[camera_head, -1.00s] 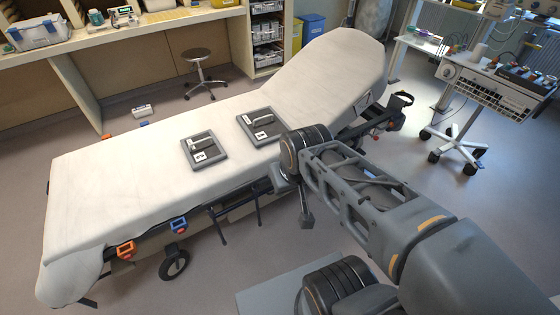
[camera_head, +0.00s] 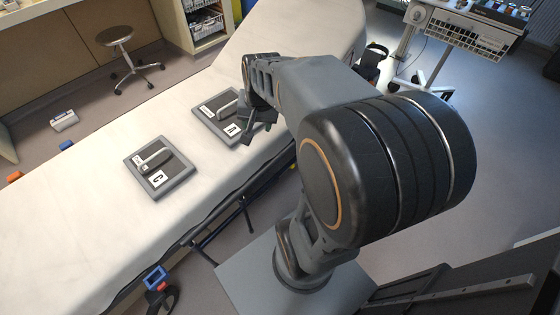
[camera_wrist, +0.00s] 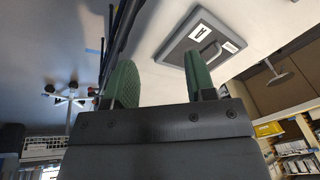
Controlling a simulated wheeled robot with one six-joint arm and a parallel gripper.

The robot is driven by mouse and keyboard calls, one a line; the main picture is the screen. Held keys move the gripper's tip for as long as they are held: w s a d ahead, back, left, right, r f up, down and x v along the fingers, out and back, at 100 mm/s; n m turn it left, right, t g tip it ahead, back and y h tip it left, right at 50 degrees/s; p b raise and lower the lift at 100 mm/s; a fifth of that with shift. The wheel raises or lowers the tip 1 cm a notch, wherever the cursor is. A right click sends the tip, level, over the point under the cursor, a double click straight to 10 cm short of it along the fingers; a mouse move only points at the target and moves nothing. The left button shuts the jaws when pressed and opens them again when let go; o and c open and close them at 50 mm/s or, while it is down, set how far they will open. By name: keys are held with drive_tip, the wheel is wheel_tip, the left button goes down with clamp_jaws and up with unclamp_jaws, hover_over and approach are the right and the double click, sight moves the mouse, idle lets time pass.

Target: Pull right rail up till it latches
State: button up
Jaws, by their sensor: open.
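The stretcher (camera_head: 70,225) has a white top and runs diagonally across the head view. Dark rail bars (camera_head: 225,213) hang low along its near side, partly hidden by my arm. Dark bars (camera_wrist: 125,28) also show at the bed edge in the wrist view, beyond the left finger. A blue-framed catch with red (camera_head: 155,277) sits on the near side, toward the foot. My gripper (camera_head: 260,122) is above the near edge of the bed, by pad A. In the wrist view my gripper (camera_wrist: 160,85) is open, with nothing between its green fingers.
Grey pad A (camera_head: 228,118) and grey pad C (camera_head: 160,168) lie on the bed, each with a handle. A stool (camera_head: 120,45) stands beyond the bed. An equipment cart (camera_head: 465,28) stands at the upper right. Floor shows right of the bed.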

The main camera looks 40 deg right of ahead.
sight(283, 153)
drive_tip(key=w+d+f+m+b, duration=0.2)
drive_tip(key=d+f+m+b, duration=0.6)
drive_tip(key=d+f, duration=0.65)
drive_tip(key=shift+g, duration=0.3)
drive_tip(key=w+f+b, duration=0.1)
drive_tip(key=f, duration=0.4)
drive_tip(key=w+a+f+b, duration=0.1)
drive_tip(key=f, duration=0.3)
drive_tip(key=w+f+b, duration=0.1)
drive_tip(key=f, duration=0.4)
drive_tip(key=shift+a+f+b, duration=0.3)
drive_tip(key=shift+a+f, duration=0.05)
drive_tip(key=shift+c, duration=0.2)
clamp_jaws()
